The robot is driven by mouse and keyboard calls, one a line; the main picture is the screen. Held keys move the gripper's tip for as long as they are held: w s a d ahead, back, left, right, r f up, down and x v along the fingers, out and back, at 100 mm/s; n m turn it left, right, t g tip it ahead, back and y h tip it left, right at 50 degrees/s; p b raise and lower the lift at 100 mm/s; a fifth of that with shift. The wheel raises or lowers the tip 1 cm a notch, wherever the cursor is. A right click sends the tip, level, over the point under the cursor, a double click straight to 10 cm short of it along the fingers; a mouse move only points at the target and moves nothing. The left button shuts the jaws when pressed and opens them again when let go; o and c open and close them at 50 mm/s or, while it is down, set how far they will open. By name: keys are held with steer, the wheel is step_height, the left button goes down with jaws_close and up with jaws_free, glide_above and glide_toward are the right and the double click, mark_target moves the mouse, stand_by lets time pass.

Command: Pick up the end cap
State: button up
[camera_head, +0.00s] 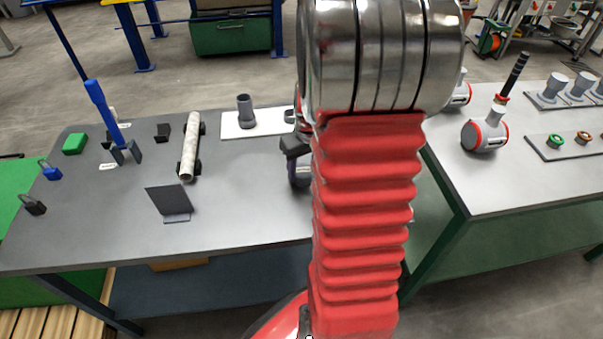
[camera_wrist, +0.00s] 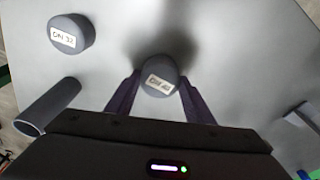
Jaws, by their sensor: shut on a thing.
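In the wrist view, a grey round end cap (camera_wrist: 160,77) with a white label on top sits between the two dark purple fingers of my gripper (camera_wrist: 159,86). The gripper is shut on it, one finger on each side. The label is too blurred to read surely. A dark shadow lies on the grey surface around and beyond the cap; I cannot tell whether the cap touches the surface. In the head view my red-sleeved arm hides the cap and most of the gripper.
A second grey cap (camera_wrist: 71,34), labelled DN 32, stands to the left in the wrist view, with a grey tube (camera_wrist: 48,106) below it. In the head view, the grey table (camera_head: 245,222) carries a white-grey pipe (camera_head: 190,146) and a dark upright plate (camera_head: 167,201). Its front middle is clear.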

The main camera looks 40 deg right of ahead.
mark_target(303, 170)
steer(key=c, duration=0.4)
steer(key=shift+r, duration=0.15)
step_height(303, 170, up, 10)
steer(key=shift+f, duration=0.1)
stand_by(0.3)
stand_by(0.5)
